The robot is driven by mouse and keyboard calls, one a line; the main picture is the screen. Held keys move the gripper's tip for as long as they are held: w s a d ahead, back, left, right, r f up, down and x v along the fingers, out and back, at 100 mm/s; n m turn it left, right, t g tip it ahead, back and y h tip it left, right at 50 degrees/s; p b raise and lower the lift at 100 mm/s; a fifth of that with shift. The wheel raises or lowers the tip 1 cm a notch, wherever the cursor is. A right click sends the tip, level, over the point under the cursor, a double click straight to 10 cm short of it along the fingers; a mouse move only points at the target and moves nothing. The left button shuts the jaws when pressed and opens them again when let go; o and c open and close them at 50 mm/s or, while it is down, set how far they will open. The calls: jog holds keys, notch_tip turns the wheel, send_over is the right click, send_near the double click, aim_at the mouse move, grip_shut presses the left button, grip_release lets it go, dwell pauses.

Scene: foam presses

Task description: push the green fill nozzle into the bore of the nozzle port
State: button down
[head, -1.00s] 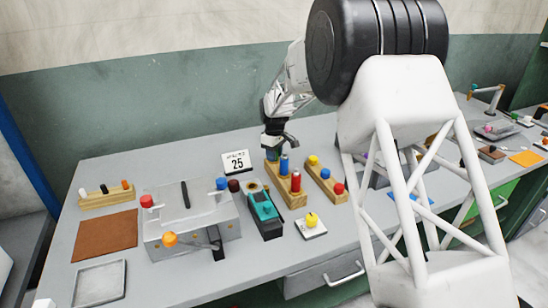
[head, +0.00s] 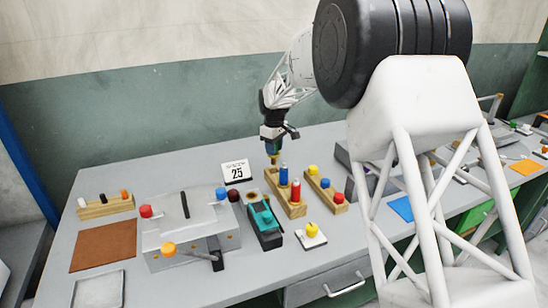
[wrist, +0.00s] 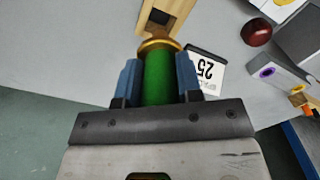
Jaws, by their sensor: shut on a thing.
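My gripper (head: 272,143) is shut on the green fill nozzle (wrist: 158,78), which stands between the blue jaw pads in the wrist view. The nozzle has a brass-coloured collar (wrist: 160,46) beyond the fingertips. In the head view the nozzle points down and hangs above the back end of a wooden rack (head: 287,199), apart from it. Beneath the collar in the wrist view, the rack shows an empty dark hole (wrist: 160,17). I cannot surely tell the nozzle port; a tan ring (head: 252,195) lies behind the teal device (head: 263,220).
A grey press box (head: 190,230) with coloured knobs is further left. A second wooden rack (head: 326,192) and a white pad with a yellow knob (head: 311,236) lie on the right. The table's back strip is mostly clear.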

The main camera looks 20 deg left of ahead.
jog(key=shift+r, duration=1.5)
jog(key=shift+s+a+r, duration=0.15)
jog(key=shift+s, duration=0.5)
jog(key=s, duration=1.5)
jog(key=shift+s+a+r, duration=0.2)
jog(key=shift+a+r, duration=0.15)
jog(key=shift+a, duration=0.05)
jog(key=shift+f, duration=0.15)
jog(key=shift+f, duration=2.7)
jog(key=shift+f, duration=2.05)
